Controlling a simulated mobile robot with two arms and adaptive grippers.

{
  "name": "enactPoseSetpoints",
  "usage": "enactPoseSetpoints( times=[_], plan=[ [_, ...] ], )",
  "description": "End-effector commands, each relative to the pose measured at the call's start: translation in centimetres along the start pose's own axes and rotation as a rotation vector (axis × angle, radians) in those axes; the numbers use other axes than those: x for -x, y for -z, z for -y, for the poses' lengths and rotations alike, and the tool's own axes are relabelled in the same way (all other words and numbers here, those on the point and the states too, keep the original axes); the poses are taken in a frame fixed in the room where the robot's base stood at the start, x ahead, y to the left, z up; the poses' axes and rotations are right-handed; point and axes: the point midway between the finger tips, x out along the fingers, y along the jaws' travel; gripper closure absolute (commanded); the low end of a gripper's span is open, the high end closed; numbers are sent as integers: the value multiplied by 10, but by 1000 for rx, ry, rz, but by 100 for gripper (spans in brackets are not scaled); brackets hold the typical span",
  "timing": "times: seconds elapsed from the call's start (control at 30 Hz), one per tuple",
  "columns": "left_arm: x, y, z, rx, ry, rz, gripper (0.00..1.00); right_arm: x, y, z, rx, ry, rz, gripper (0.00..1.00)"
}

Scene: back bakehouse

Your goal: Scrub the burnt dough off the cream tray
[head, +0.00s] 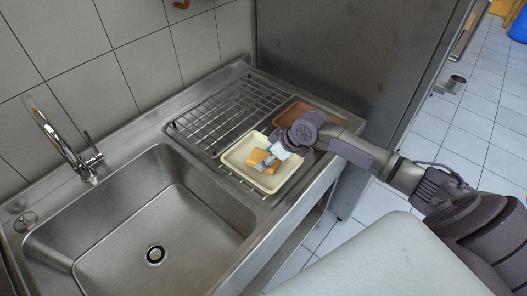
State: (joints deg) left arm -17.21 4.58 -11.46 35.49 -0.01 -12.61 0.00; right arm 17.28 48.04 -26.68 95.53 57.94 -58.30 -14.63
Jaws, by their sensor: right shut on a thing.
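The cream tray (233,156) sits at the front edge of the wire drying rack, right of the sink basin. My right arm reaches in from the right, and my right gripper (268,167) is down over the tray. It is shut on an orange block, which looks like a sponge (259,157), inside the tray. I cannot tell whether the sponge touches the tray floor. No burnt dough can be made out; the gripper and sponge hide part of the tray floor. My left gripper is not in view.
A brown tray (289,112) lies behind the cream one, partly behind my right arm. The wire rack (222,112) is otherwise bare. The empty sink basin (150,215) and tap (62,140) are at left. A tall metal cabinet (345,50) stands behind.

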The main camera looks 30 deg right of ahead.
Motion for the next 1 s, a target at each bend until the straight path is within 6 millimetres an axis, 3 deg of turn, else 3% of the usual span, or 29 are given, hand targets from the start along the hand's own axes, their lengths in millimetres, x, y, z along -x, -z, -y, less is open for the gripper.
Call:
enactPoseSetpoints(
  times=[0.2, 0.6, 1.0],
  plan=[
    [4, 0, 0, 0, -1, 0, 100, -4, 2, -1, 0, 0, -2, 62],
    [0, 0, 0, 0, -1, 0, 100, -19, 28, -9, 0, 0, -1, 62],
    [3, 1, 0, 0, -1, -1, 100, -17, 31, -10, 0, -1, -1, 62]
  ],
)
